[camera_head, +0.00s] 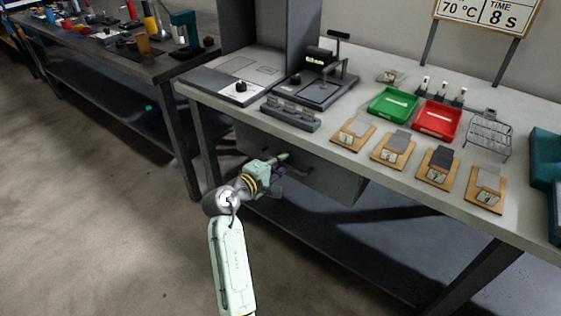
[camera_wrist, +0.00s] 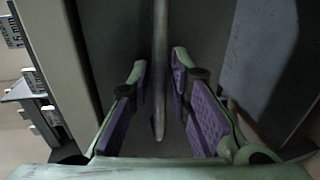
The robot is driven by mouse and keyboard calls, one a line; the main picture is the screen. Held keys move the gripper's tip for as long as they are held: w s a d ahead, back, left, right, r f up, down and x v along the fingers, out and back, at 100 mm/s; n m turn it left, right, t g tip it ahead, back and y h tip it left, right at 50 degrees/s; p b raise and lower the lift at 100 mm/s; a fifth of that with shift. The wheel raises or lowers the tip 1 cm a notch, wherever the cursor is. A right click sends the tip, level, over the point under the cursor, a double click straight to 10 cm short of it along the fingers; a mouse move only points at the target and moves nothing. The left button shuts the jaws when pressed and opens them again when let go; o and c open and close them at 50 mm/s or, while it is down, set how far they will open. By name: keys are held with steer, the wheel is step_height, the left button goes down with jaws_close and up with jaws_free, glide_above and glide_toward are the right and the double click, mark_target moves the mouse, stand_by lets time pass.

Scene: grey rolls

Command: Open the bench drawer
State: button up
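The bench drawer (camera_head: 325,182) is a dark grey front under the light bench top, and it looks closed. My gripper (camera_head: 280,162) is at the drawer front, below the bench edge, and covers part of it. In the wrist view my gripper (camera_wrist: 160,64) is open, with purple-padded fingers on both sides of a long grey handle bar (camera_wrist: 160,95). The bar lies between the fingers, with a gap visible on each side. The dark drawer face (camera_wrist: 115,35) is behind it.
On the bench top (camera_head: 335,120) are a green tray (camera_head: 393,103), a red tray (camera_head: 437,120), several wooden sample boards (camera_head: 353,131) and a press-like device (camera_head: 325,80). A lower shelf (camera_head: 350,240) runs beneath. Open floor (camera_head: 90,220) lies to the left.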

steer(key=shift+c, duration=0.3)
jaws_close()
stand_by(0.5)
